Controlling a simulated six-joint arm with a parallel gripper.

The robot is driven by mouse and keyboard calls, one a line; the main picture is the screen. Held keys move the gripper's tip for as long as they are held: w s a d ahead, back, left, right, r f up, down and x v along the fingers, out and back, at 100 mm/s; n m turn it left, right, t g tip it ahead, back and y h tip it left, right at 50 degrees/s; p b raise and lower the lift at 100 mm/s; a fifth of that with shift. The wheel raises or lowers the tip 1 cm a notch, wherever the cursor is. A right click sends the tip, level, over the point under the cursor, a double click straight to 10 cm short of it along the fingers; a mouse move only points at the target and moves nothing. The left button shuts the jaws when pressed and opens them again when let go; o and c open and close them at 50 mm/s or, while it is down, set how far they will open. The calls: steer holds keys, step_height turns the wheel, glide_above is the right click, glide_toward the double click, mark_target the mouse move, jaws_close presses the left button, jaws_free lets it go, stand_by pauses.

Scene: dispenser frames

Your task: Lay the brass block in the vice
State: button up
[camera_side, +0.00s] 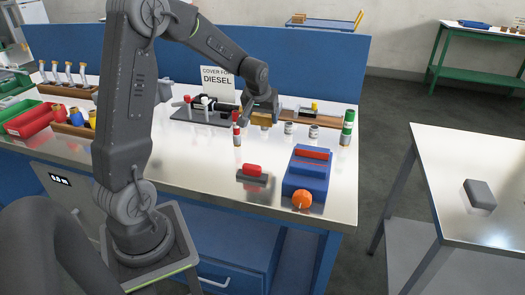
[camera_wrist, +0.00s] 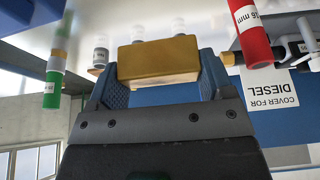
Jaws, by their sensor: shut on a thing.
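The brass block (camera_wrist: 158,60) is a gold-coloured box held between the two fingers of my gripper (camera_wrist: 158,78) in the wrist view. In the side view my gripper (camera_side: 262,108) is over the far part of the bench, and part of the block (camera_side: 261,120) shows under it. A blue body with red bars and an orange round knob, which looks like the vice (camera_side: 298,183), stands near the bench's right front corner. It is nearer the camera than my gripper and apart from the block. Whether the block touches anything below is unclear.
A red-topped grey piece (camera_side: 254,174) lies left of the blue body. A DIESEL sign (camera_side: 218,82) stands behind. The bench's front middle (camera_side: 200,165) is clear.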

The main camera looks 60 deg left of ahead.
mark_target(264, 148)
steer(key=shift+f, duration=4.75)
steer(key=shift+f, duration=0.15)
steer(key=o, duration=1.1)
steer(key=shift+o, duration=0.2)
steer(key=v, duration=1.3)
steer(key=s+d+r+m+t+h, duration=0.1)
steer(key=s+d+r+m, duration=0.1)
steer(key=s+d+r, duration=0.3)
steer(key=s+d+r+m, duration=0.1)
steer(key=d+r+m, duration=0.1)
steer(key=d, duration=0.5)
steer(key=s+d+r+m+t+h, duration=0.1)
steer(key=s+d+m, duration=0.4)
steer(key=s+d, duration=0.5)
steer(key=shift+s+r+h, duration=0.35)
steer(key=shift+s+h, duration=0.05)
steer(key=shift+h, duration=0.2)
